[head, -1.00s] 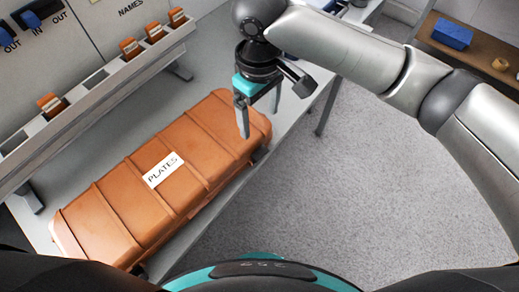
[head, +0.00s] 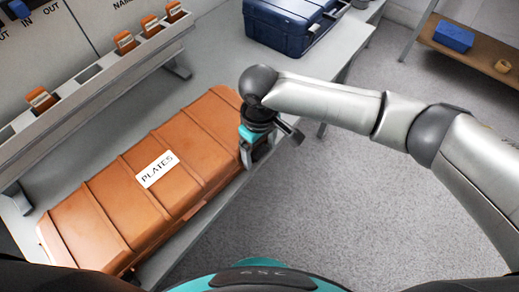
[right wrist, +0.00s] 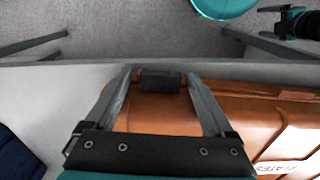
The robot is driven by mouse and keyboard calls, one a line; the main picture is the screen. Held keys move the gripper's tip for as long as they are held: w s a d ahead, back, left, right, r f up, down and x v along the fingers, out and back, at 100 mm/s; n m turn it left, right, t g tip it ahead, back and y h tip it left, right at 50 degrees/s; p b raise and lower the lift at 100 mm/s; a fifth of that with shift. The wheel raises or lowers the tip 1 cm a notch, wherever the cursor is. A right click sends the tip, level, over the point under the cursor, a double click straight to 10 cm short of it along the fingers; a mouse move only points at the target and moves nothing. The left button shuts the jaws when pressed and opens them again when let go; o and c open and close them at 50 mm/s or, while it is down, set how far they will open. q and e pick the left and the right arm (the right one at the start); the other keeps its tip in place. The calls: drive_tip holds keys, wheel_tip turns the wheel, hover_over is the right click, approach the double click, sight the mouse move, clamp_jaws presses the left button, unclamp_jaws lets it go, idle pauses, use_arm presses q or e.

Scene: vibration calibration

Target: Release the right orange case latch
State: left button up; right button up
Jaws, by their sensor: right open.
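The orange case (head: 95,215) lies shut on the grey bench, with a white PLATES label on its lid. It also shows in the right wrist view (right wrist: 240,105). A dark latch (right wrist: 160,81) shows on the case's front edge in the right wrist view. My right gripper (head: 251,162) is at the front edge of the case, near its right end, pointing down. In the right wrist view its open fingers (right wrist: 159,75) lie to either side of the latch; I cannot tell whether they touch it. The gripper hides the latch in the head view.
A slotted rack (head: 95,85) with several orange pieces runs behind the case. A dark blue case (head: 285,25) stands farther along the bench. A wooden shelf (head: 470,52) at the far right holds a blue box (head: 453,37) and a tape roll (head: 501,66). The floor in front is clear.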

drive_tip(key=shift+c, duration=0.3)
drive_tip(key=c, duration=1.3)
drive_tip(key=shift+s+d+r+p, duration=0.1)
drive_tip(key=shift+p, duration=0.6)
drive_tip(key=p, duration=0.1)
drive_tip(key=t+y+p, duration=0.1)
drive_tip(key=y+p, duration=0.1)
drive_tip(key=shift+s+d+t+p, duration=0.25)
drive_tip(key=shift+d+t+p, duration=0.05)
drive_tip(key=shift+t+p, duration=0.1)
drive_tip(key=shift+s+t+y+p, duration=0.1)
drive_tip(key=shift+t+y+p, duration=0.2)
drive_tip(key=shift+y+p, duration=0.1)
drive_tip(key=shift+s+d+f+t+y+b, duration=0.15)
drive_tip(key=shift+f+t+y+b, duration=0.2)
drive_tip(key=shift+t+y, duration=0.5)
drive_tip(key=shift+s+d+f+t+y+b, duration=0.1)
drive_tip(key=shift+d+f+t+y+b, duration=0.2)
drive_tip(key=shift+t+y, duration=0.55)
drive_tip(key=shift+s+d+f+t+y+b, duration=0.15)
drive_tip(key=shift+t+y+b, duration=0.25)
drive_tip(key=shift+t+y, duration=0.4)
drive_tip(key=shift+a+y, duration=0.1)
drive_tip(key=shift+y, duration=0.2)
